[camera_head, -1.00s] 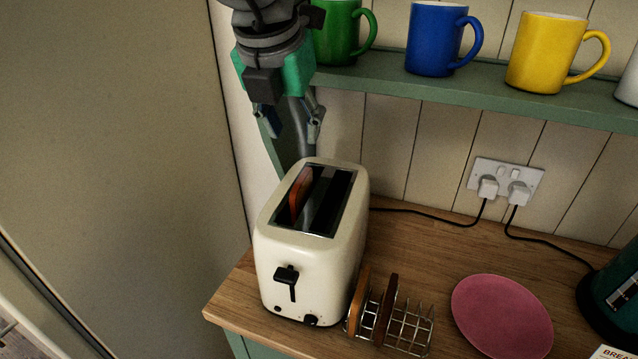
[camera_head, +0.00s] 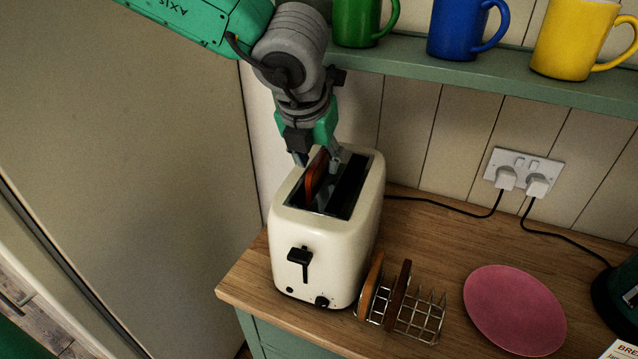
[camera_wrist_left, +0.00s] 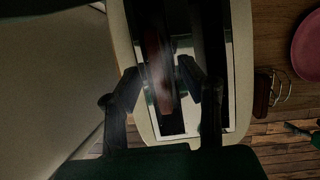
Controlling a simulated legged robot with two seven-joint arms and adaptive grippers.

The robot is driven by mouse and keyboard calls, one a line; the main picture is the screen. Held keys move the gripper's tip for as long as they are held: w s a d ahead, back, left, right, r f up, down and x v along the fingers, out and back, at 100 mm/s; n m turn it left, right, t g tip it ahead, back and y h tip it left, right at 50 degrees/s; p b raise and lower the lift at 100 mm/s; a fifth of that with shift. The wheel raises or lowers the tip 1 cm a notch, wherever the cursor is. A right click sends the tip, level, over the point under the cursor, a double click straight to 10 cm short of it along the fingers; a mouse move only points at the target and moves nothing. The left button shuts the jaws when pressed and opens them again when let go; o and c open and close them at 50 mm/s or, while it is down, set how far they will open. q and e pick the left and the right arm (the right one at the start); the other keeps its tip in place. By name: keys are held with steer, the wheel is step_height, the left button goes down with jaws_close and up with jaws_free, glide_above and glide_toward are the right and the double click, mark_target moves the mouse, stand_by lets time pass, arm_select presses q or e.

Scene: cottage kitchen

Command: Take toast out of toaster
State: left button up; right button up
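A cream toaster (camera_head: 322,250) stands on the wooden worktop. A slice of toast (camera_head: 314,178) shows in its left slot, and it also shows in the left wrist view (camera_wrist_left: 160,75). The right slot looks dark and empty. My left gripper (camera_head: 318,160) is just above the left slot, pointing down. In the left wrist view its fingers (camera_wrist_left: 160,85) are apart, one on each side of the toast, with gaps visible. A metal toast rack (camera_head: 415,318) in front right of the toaster holds two slices of toast (camera_head: 385,288).
A pink plate (camera_head: 514,310) lies right of the rack. Green, blue (camera_head: 460,28) and yellow mugs stand on a green shelf (camera_head: 470,78) above. A black cable runs from behind the toaster to a wall socket (camera_head: 522,172). Some worktop between toaster and wall is clear.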

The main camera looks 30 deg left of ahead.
arm_select(q)
steer(key=shift+w+a+f, duration=0.1)
steer(key=shift+w+f, duration=0.25)
steer(key=shift+f, duration=0.25)
steer(key=shift+s, duration=0.1)
steer(key=shift+c, duration=0.4)
steer(key=c, duration=0.6)
steer(key=shift+c, duration=0.2)
steer(key=shift+r, duration=0.1)
